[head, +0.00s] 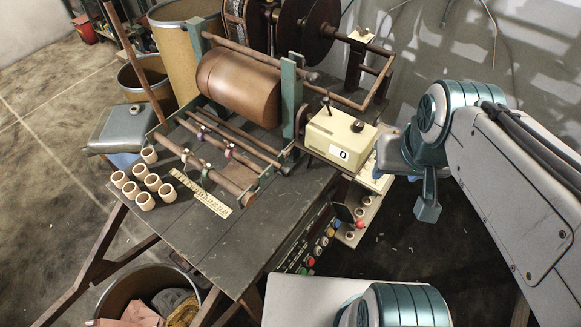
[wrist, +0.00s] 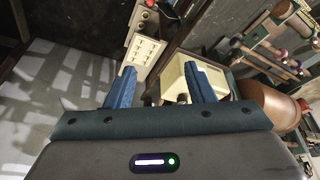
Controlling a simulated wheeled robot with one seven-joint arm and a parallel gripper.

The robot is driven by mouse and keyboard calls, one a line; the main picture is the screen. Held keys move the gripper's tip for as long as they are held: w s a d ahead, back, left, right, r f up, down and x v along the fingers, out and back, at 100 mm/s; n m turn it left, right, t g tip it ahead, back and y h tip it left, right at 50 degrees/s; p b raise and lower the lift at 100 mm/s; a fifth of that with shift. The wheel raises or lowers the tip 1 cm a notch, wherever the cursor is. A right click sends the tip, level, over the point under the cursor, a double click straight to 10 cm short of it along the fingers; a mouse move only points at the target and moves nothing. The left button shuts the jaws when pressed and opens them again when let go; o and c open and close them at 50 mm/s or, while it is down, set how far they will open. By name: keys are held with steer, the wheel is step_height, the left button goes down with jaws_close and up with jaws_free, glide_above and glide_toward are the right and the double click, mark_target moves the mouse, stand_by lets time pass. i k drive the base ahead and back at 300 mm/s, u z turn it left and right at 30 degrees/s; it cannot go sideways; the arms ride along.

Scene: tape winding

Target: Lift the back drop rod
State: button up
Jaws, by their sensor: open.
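The winding machine carries several brown rods in the head view: a long upper rod (head: 262,58) above the copper-brown drum (head: 238,86), and lower rods (head: 235,138) in front of the drum. I cannot tell for certain which one is the back drop rod. Some rods also show at the upper right of the wrist view (wrist: 258,55). My gripper (wrist: 162,84) is open and empty, with two blue fingers apart. In the head view my gripper (head: 427,200) hangs right of the machine and the cream box, well apart from the rods.
The cream box (head: 340,140) with a black lever stands at the table's right edge, between my gripper and the rods. Pale rings (head: 140,184) and a ruler strip (head: 203,193) lie on the dark table (head: 205,235). A button panel (head: 318,245) lines the table's side.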

mark_target(286, 171)
steer(key=k, duration=1)
steer(key=z, duration=0.4)
steer(key=i, duration=0.7)
steer(key=u, duration=0.65)
